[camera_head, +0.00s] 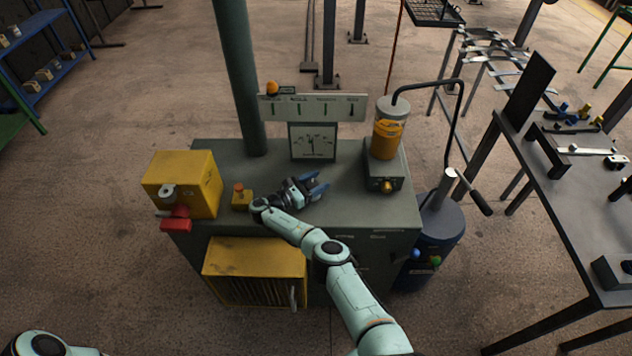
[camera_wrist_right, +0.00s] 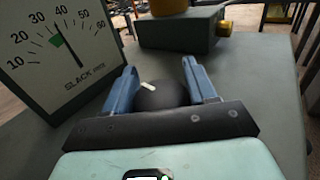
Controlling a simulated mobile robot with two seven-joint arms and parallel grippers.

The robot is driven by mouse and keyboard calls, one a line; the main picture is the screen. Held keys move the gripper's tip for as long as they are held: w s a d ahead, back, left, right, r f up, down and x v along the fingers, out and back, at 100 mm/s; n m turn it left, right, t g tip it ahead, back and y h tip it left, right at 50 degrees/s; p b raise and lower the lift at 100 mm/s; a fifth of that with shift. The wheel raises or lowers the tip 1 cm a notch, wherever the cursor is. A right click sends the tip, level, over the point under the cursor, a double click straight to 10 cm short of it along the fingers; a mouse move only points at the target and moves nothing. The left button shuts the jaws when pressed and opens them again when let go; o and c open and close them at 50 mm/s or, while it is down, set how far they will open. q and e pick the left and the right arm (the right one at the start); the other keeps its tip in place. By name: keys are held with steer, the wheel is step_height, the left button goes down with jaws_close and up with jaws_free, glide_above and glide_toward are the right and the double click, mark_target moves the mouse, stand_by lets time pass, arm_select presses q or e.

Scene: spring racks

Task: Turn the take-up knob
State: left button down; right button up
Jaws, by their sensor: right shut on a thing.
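The take-up knob (camera_wrist_right: 160,95) is a round black knob with a white mark on top, on the grey-green cabinet top (camera_head: 350,205). In the right wrist view it sits between the two blue fingers of my right gripper (camera_wrist_right: 160,85), which is shut on it. In the head view my right gripper (camera_head: 317,185) is low over the cabinet and hides most of the knob. The white slack gauge (camera_head: 312,142) stands behind it. In the wrist view the gauge (camera_wrist_right: 60,50) has its needle between 30 and 40, by a green mark. My left gripper is out of view.
A yellow box (camera_head: 183,183) with a red part and a small yellow block (camera_head: 241,197) stand left of the gripper. A cylinder with an orange band (camera_head: 386,135) stands right on its base. A green post (camera_head: 238,75) rises behind. A dark table (camera_head: 575,215) is at right.

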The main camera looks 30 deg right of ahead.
stand_by(0.4)
steer(key=o, duration=1)
steer(key=shift+c, duration=0.2)
